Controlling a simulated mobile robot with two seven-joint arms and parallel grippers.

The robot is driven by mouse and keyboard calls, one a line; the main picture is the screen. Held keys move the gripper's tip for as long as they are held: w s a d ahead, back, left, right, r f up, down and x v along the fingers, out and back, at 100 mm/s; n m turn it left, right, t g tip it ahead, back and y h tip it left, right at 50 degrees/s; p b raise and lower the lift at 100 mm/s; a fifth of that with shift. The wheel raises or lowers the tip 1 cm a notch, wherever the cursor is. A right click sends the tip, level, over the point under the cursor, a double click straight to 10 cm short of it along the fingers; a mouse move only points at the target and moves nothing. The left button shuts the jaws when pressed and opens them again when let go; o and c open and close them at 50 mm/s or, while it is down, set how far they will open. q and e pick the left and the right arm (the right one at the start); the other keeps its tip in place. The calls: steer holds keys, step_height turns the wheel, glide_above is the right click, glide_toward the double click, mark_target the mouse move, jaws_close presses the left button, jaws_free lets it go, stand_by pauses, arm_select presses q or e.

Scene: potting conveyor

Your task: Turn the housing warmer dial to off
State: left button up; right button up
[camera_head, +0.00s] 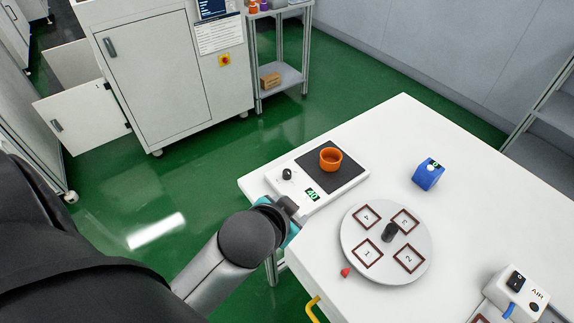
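The housing warmer (350,184) is a white slab with a dark heating pad on the near left part of the white table. Its black dial (287,174) sits at the left corner, beside a small green display (311,194) that seems to read 40. An orange ring-shaped housing (330,158) rests on the pad. My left gripper (289,207) is at the warmer's front left edge, just below the dial and apart from it. Its fingers are small and partly hidden by my wrist, so their opening is unclear. My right gripper is out of view.
A round white turntable (416,271) with numbered squares and a black centre knob stands right of the warmer. A small red piece (346,271) lies at its left edge. A blue block (428,174) and a white AIR switch box (517,291) are farther right. The table's far side is clear.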

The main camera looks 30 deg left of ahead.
arm_select(q)
steer(key=w+d+r+m+t+h, duration=0.25)
steer(key=w+r+m+t, duration=0.6)
steer(key=w+r, duration=0.7)
steer(key=s+d+r+m+g+h, duration=0.1)
steer(key=d+r+m+g+h, duration=0.25)
steer(key=d+m+h, duration=0.6)
steer(key=s+d+r+m+g+h, duration=0.2)
steer(key=d+r+m+h, duration=0.4)
steer(key=m, duration=0.6)
steer(key=m+g+y, duration=0.7)
steer(key=g+y, duration=0.5)
steer(key=y, duration=0.5)
glide_above(287, 171)
step_height(287, 171, down, 15)
steer(key=shift+m, duration=0.3)
step_height(287, 171, down, 15)
steer(key=shift+r+b, duration=0.1)
steer(key=shift+b, duration=0.5)
